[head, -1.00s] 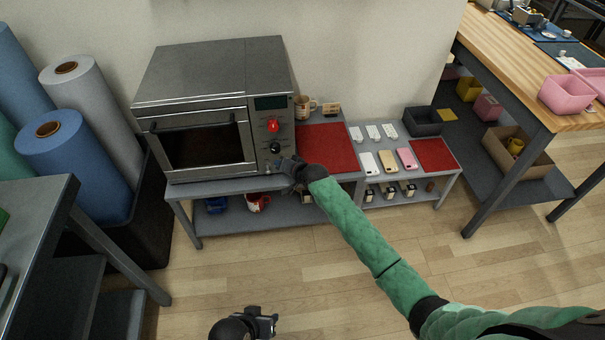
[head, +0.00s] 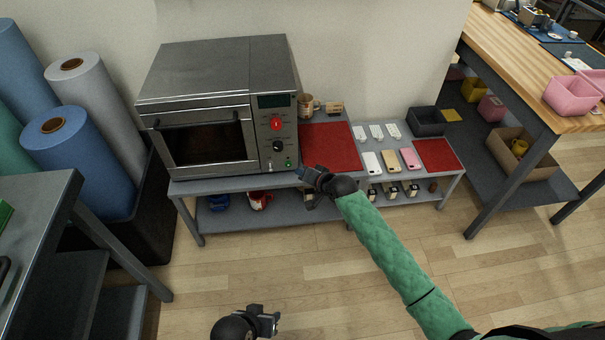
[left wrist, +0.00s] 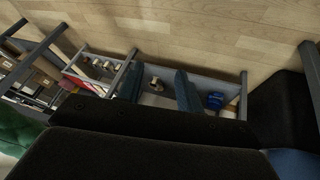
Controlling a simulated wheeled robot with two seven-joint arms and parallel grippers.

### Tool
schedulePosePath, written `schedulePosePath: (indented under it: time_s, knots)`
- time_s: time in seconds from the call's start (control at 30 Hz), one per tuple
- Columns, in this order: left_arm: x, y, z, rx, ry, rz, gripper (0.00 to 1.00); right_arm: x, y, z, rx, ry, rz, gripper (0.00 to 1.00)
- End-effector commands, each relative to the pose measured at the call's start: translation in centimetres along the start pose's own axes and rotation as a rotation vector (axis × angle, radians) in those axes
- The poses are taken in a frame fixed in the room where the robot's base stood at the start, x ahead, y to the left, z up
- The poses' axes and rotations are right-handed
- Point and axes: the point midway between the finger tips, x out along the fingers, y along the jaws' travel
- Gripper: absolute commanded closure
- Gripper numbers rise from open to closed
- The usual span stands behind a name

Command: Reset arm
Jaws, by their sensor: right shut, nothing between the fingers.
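My right gripper (head: 308,174) is shut and empty. It is in front of the shelf unit, just right of the oven's control panel and apart from it. My left gripper (head: 268,322) is low in the head view, over the floor. In the left wrist view its two fingers (left wrist: 160,92) stand apart with nothing held between them. The grey oven (head: 205,140) has its door closed. Its panel shows a red switch (head: 276,123), a black knob (head: 278,146) and a small green light (head: 288,161).
A brown mug (head: 306,104) stands right of the oven, behind a red mat (head: 330,148). Several phones lie on the lower table to the right. A blue mug (head: 218,202) and a red-and-white mug (head: 260,200) are on the shelf below. The floor in front is clear.

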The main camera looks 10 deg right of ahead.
Motion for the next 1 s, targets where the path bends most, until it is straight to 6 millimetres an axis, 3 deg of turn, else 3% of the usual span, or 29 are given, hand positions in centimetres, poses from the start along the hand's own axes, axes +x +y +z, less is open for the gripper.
schedulePosePath:
  time_s: [0.57,0.77,1.0]
  knots:
    - [0.0,0.0,0.1,0.0,-0.004,0.0,0.64,0.0,0.1,0.1,-0.043,-0.007,0.005,1.0]
    - [-0.2,-0.1,1.6,0.005,-0.088,-0.006,0.64,-0.5,1.8,2.2,-0.231,-0.135,0.106,1.0]
    - [-2.0,-0.5,2.5,0.011,-0.18,-0.024,0.64,-4.0,0.5,1.6,-0.499,-0.254,0.217,1.0]
